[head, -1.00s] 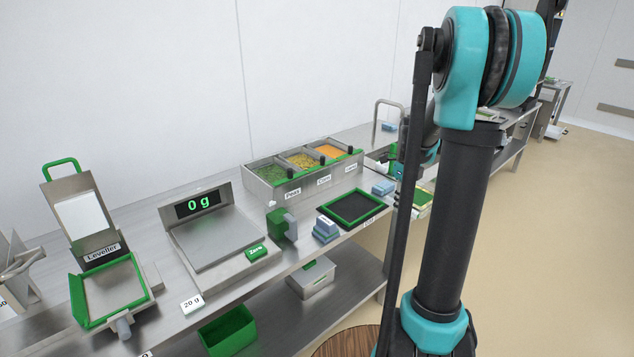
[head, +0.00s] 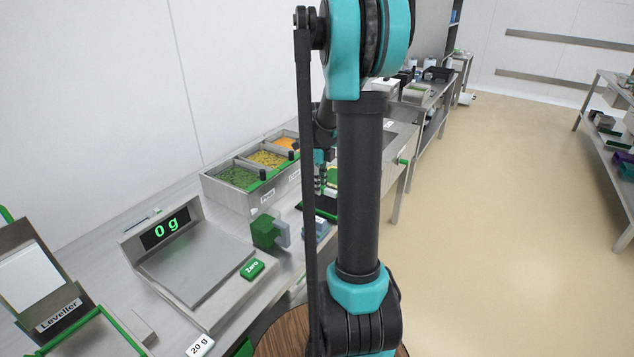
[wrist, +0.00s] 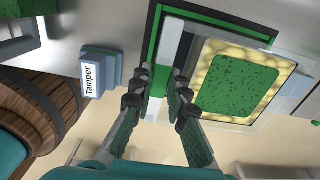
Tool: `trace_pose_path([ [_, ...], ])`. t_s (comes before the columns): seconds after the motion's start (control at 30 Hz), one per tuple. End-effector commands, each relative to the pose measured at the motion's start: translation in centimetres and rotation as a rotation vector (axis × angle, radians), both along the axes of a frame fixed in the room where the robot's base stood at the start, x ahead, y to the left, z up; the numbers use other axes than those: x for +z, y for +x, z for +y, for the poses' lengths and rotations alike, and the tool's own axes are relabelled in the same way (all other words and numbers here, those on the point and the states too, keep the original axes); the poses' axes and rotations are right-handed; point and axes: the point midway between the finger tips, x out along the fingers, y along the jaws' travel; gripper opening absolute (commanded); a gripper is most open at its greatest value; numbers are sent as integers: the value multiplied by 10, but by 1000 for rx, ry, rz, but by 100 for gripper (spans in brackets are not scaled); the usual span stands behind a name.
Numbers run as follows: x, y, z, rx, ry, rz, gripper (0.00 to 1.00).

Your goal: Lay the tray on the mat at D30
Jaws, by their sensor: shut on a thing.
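The tray (wrist: 288,103) has a pale rim and holds yellow pieces with a green patch on top. My gripper (wrist: 164,88) is shut on a green part at the tray's left side in the wrist view. In the head view my gripper (head: 319,182) is partly hidden behind my own arm, and only a sliver of the tray (head: 332,177) shows. The dark mat (head: 322,213) with a green border is mostly hidden there. Its green edge (wrist: 151,38) shows beside and partly under the tray in the wrist view. I cannot tell whether the tray touches it.
A block labelled Tamper (wrist: 97,74) lies left of the mat in the wrist view. A three-part food bin (head: 232,190) stands behind. A scale (head: 195,265) reading 0 g and the Leveller (head: 40,285) are at left. Open floor (head: 500,200) lies right.

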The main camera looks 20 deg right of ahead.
Motion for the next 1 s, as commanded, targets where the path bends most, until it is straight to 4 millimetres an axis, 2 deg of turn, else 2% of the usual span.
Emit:
trace_pose_path([
  [0.5,-45,0,0,0,0,0,0],
  [0.7,-55,0,0,0,0,0,0],
  [1.0,-58,0,0,0,0,0,0],
])
